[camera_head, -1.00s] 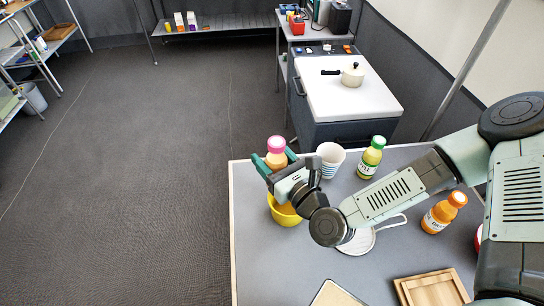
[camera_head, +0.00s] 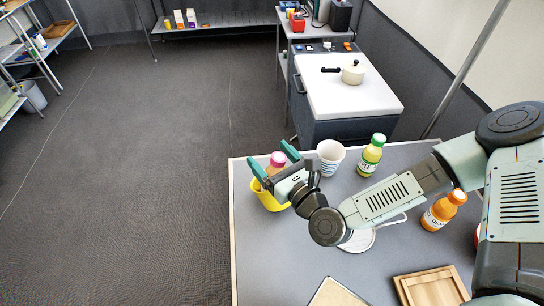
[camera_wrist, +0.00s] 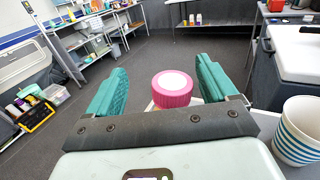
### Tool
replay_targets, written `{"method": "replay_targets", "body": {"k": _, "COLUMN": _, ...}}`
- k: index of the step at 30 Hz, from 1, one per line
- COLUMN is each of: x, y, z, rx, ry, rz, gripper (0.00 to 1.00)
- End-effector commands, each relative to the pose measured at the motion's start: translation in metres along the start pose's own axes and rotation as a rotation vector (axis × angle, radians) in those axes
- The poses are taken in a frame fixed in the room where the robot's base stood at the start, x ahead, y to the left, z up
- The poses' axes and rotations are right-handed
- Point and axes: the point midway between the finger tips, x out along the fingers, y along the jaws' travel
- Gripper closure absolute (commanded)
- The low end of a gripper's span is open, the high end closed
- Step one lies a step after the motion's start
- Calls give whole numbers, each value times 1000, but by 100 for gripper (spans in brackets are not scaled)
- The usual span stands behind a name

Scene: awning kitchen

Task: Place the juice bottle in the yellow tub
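The juice bottle with a pink cap (camera_head: 278,159) stands in the yellow tub (camera_head: 268,199) at the left edge of the table. Its lower part is hidden by the tub and my gripper. My gripper (camera_head: 273,158) is open, with its green fingers on either side of the bottle's cap. In the wrist view the pink cap (camera_wrist: 172,88) sits between the spread fingers, with a gap to each side. The bottle's body is hidden there behind the gripper's front bar.
A striped paper cup (camera_head: 330,158) stands just right of the tub, close to my gripper. A green-capped bottle (camera_head: 370,157) and an orange bottle (camera_head: 440,212) stand farther right. A white plate (camera_head: 358,240) and a wooden tray (camera_head: 400,287) lie nearer. The grey table's front left is clear.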

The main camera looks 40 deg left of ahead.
Motion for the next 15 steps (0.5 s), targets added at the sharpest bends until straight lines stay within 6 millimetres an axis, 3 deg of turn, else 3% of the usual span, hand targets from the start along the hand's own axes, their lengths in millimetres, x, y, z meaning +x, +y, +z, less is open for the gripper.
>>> {"method": "replay_targets", "body": {"k": 11, "x": 0, "y": 1, "z": 12, "rx": -4, "ry": 0, "rz": 4, "gripper": 14}}
{"method": "replay_targets", "body": {"k": 15, "x": -29, "y": -1, "z": 12, "rx": 6, "ry": 2, "rz": -4, "gripper": 14}}
